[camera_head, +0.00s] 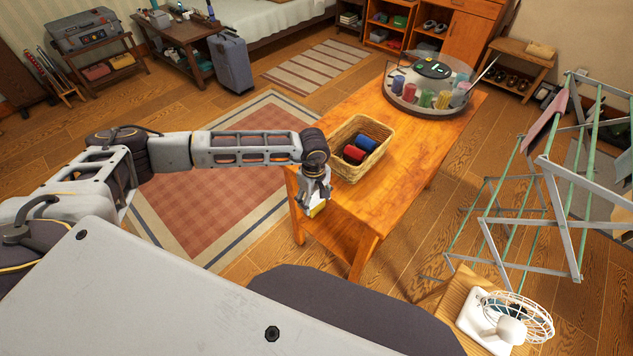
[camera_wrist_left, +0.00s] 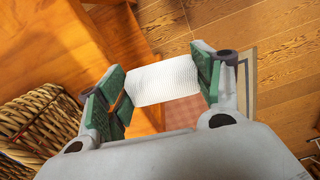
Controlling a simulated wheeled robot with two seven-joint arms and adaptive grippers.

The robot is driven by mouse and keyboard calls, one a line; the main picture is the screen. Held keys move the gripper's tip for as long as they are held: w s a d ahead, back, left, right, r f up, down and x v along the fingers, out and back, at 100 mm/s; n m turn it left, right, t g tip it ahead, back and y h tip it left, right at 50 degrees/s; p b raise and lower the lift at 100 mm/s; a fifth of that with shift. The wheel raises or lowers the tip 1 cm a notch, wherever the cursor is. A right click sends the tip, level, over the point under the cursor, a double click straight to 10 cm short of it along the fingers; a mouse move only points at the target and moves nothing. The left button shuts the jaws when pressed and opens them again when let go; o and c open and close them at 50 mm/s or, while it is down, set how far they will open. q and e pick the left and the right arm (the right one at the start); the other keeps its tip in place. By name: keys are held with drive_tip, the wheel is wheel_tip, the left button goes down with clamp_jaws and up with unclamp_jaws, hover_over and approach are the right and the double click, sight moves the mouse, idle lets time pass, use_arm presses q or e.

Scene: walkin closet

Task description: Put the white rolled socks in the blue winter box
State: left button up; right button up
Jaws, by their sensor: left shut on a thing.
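The white rolled socks (camera_wrist_left: 165,81) show in the left wrist view as a pale, ribbed roll. My left gripper (camera_wrist_left: 161,82) is shut on them, with one green-padded finger at each end. In the head view the left gripper (camera_head: 315,203) is at the table's near left end, just in front of the wicker basket; only a little pale and yellow shows at its tips. I cannot make out the blue winter box in either view. My right gripper is not in view.
The wicker basket (camera_head: 377,164) holds blue and red rolls on the wooden table (camera_head: 421,171). A round clear-lidded carousel (camera_head: 411,107) stands at the table's far end. A drying rack (camera_head: 553,187) and a white fan (camera_head: 497,318) are at right. The rug (camera_head: 205,202) is clear.

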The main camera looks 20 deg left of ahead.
use_arm(q)
drive_tip(key=f+m, duration=0.1)
drive_tip(key=m, duration=0.1)
drive_tip(key=s+f+m, duration=0.1)
drive_tip(key=f+m, duration=0.1)
drive_tip(key=a+f+m, duration=0.1)
drive_tip(key=f+m, duration=0.1)
drive_tip(key=shift+s+m, duration=0.3)
drive_tip(key=shift+s, duration=0.05)
wheel_tip(320, 180, down, 6)
drive_tip(key=s+a+m+b, duration=0.1)
drive_tip(key=m, duration=0.5)
drive_tip(key=shift+s+a, duration=0.25)
drive_tip(key=shift+s, duration=0.05)
drive_tip(key=shift+r, duration=0.15)
